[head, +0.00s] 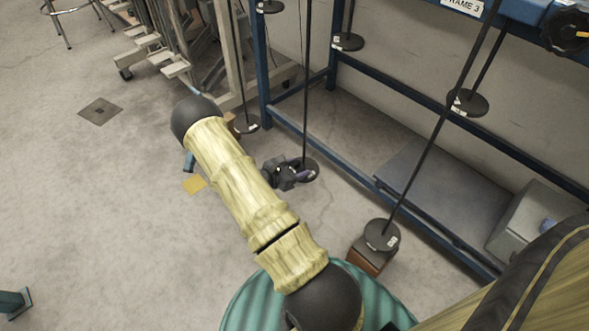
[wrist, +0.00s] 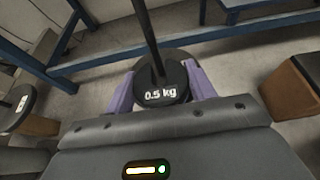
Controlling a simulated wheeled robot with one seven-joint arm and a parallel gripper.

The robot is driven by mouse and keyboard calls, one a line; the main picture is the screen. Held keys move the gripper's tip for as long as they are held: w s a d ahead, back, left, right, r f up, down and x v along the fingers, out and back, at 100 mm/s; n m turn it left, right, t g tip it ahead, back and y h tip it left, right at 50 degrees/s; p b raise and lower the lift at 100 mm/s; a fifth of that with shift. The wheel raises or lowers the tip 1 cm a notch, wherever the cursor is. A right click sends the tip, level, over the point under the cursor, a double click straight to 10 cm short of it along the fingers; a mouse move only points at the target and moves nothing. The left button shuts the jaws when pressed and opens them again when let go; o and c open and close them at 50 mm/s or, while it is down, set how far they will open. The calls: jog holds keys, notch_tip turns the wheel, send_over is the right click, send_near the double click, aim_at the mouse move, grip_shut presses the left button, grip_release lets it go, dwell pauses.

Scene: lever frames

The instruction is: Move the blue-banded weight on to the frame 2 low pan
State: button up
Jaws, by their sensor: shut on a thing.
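My gripper (head: 298,172) is low over the floor at the foot of a long black rod in the head view. In the wrist view its purple fingers (wrist: 163,78) are shut on the sides of a black disc (wrist: 160,92) marked 0.5 kg. The rod rises from that disc. I see no blue band on it, so I cannot tell whether it is the blue-banded weight. Several black pans hang on rods, one at the upper middle (head: 348,42). No frame 2 label shows, so I cannot tell which pan is its low pan.
A FRAME 3 label (head: 463,5) is on the blue steel frame at upper right. Another disc (head: 382,235) sits over a brown block (head: 370,258). A blue lower rail (head: 345,155) runs behind my gripper. A grey box (head: 530,222) stands at right. Floor at left is mostly clear.

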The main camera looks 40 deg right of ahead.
jog(key=shift+w+d, duration=0.15)
jog(key=shift+d, duration=1.5)
dwell(0.6)
jog(key=shift+f, duration=0.4)
dwell(0.7)
jog(key=o, duration=1.2)
jog(key=shift+a, duration=0.1)
jog(key=p+v, duration=0.4)
jog(key=v, duration=0.2)
jog(key=shift+a+r, duration=0.2)
jog(key=shift+a, duration=0.2)
dwell(0.6)
